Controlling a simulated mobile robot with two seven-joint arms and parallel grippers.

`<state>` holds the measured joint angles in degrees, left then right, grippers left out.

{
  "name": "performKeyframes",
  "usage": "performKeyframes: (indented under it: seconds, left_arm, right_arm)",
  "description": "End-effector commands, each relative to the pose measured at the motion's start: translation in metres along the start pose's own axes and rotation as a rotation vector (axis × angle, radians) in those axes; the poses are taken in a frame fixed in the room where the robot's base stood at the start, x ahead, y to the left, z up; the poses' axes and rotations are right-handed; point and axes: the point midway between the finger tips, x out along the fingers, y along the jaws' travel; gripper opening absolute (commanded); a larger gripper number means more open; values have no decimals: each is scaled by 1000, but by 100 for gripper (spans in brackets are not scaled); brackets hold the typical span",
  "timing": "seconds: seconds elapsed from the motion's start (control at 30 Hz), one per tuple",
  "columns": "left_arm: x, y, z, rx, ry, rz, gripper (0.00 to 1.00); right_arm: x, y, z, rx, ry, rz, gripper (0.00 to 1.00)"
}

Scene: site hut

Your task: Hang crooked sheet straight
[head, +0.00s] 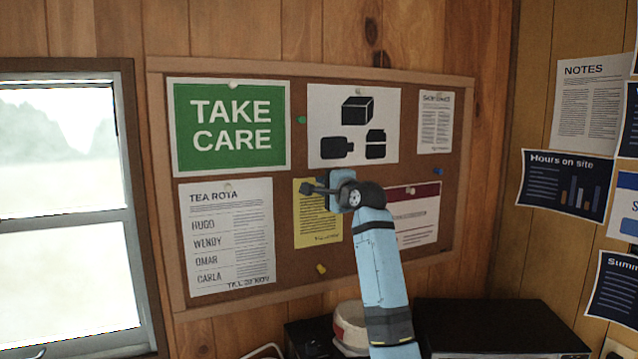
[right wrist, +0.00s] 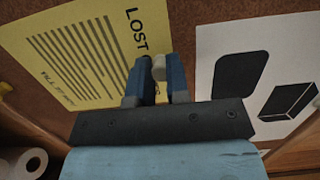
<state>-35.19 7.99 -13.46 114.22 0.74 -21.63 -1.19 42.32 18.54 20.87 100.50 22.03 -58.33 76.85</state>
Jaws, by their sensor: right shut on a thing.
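The yellow sheet (head: 318,225) hangs at the lower middle of the corkboard, partly hidden by my right gripper (head: 322,188). In the right wrist view the yellow sheet (right wrist: 80,50) is headed "LOST"; the rest of its heading is covered. My right gripper (right wrist: 158,82) is at the sheet's top edge, shut on a pale pin (right wrist: 159,66) between its fingertips. Its edges look turned against the white sheet of black shapes (right wrist: 245,75) there, but the slanted view hides how much. My left gripper is not in view.
The corkboard (head: 285,270) also holds a green "TAKE CARE" sign (head: 230,125), a tea rota (head: 230,240), a red-headed sheet (head: 420,220) and a small text sheet (head: 435,122). A window (head: 65,210) is at left. A black box (head: 495,330) and white container (head: 350,325) stand below.

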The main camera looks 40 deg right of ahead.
Motion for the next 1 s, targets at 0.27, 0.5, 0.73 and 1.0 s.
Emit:
performKeyframes:
  seconds: [0.27, 0.5, 0.73, 1.0]
  left_arm:
    - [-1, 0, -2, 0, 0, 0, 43]
    - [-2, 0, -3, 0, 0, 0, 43]
    - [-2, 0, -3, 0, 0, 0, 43]
    - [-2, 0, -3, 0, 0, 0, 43]
  right_arm:
    - [0, -1, 0, 0, 0, -1, 0]
    - [0, -1, 0, 0, 0, -1, 0]
    - [0, 0, 0, 0, 0, -1, 0]
    - [0, 0, 0, 0, 0, 0, 46]
